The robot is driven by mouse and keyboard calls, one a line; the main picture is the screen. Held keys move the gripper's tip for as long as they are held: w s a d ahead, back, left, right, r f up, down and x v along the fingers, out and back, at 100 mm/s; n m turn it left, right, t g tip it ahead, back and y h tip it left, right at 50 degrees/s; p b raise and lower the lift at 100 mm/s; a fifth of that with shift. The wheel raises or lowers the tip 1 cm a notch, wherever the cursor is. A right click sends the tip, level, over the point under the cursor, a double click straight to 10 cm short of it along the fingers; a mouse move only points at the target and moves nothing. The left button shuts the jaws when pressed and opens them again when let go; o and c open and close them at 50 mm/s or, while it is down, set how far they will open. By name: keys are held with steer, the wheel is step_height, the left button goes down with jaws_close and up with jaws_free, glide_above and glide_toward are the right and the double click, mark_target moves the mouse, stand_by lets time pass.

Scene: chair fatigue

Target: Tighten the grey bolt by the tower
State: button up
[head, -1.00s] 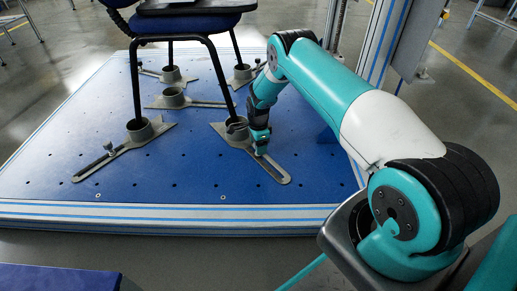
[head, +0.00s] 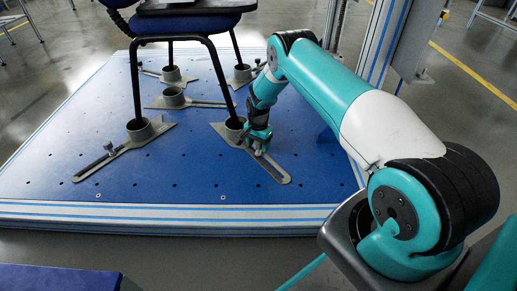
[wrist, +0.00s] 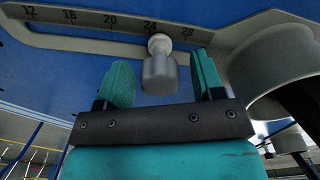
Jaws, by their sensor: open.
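The grey bolt (wrist: 159,72) stands in the slot of a flat grey foot clamp with a printed scale (wrist: 85,18). In the wrist view its head lies between my two teal fingers, with a gap on each side. My gripper (wrist: 163,78) is open around it, not visibly touching it. In the head view my gripper (head: 258,143) is over the slotted clamp arm (head: 273,171) nearest the tower (head: 384,45), and it largely hides the bolt there.
A blue chair (head: 188,27) stands with its legs in cup holders on the blue plate (head: 190,180). One leg cup (wrist: 275,65) is close to the right of my fingers. Another clamp (head: 122,150) with its own bolt lies to the left. The front of the plate is clear.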

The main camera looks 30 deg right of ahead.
steer(key=shift+n, duration=0.4)
steer(key=n, duration=0.3)
steer(key=shift+n, duration=0.4)
steer(key=n, duration=0.4)
steer(key=c, duration=1.1)
steer(key=m, duration=0.4)
